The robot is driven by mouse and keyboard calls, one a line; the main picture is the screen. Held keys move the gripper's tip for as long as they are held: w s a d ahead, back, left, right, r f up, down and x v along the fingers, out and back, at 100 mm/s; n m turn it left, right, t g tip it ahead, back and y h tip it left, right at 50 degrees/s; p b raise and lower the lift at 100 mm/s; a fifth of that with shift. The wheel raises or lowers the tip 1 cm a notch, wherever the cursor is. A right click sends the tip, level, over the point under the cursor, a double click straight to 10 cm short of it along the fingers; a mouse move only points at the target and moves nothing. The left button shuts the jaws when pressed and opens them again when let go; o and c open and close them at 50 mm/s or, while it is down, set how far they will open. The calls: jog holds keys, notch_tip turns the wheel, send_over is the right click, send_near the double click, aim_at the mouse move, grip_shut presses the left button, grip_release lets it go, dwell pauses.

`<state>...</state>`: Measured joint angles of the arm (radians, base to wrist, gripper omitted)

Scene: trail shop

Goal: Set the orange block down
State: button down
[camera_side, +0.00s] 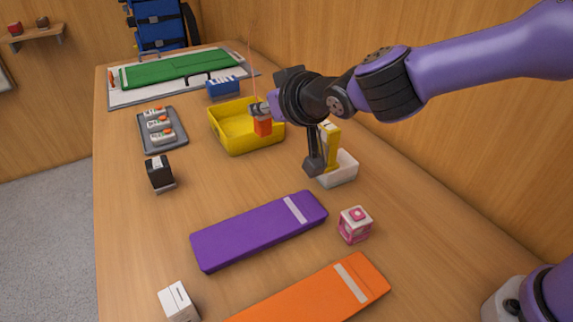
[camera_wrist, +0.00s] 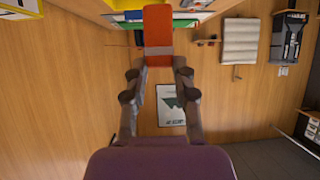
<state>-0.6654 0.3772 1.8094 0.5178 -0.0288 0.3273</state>
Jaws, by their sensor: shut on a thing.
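The orange block (camera_side: 263,127) is held between the fingers of my gripper (camera_side: 262,110) in the side view. It appears over the right part of the yellow bin (camera_side: 238,141); whether it touches the bin floor or wall I cannot tell. In the wrist view the orange block (camera_wrist: 158,35) stands out past the fingertips of my gripper (camera_wrist: 159,62), which is shut on it. Part of the bin's back right is hidden behind the gripper and block.
A yellow-and-black tool (camera_side: 327,147) stands in a white tray (camera_side: 342,172) right of the bin. A blue rack (camera_side: 223,88) is behind it. A grey tray (camera_side: 175,116) is left. Purple (camera_side: 255,232) and orange (camera_side: 325,293) long cases lie nearer. Open table lies between the bin and the purple case.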

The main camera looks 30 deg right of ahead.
jog(key=shift+m+h, duration=0.5)
notch_tip(320, 180, down, 13)
jog(key=shift+a+f, duration=0.1)
jog(key=shift+f, duration=0.15)
jog(key=c, duration=0.7)
grip_release()
jog(key=shift+o, duration=0.2)
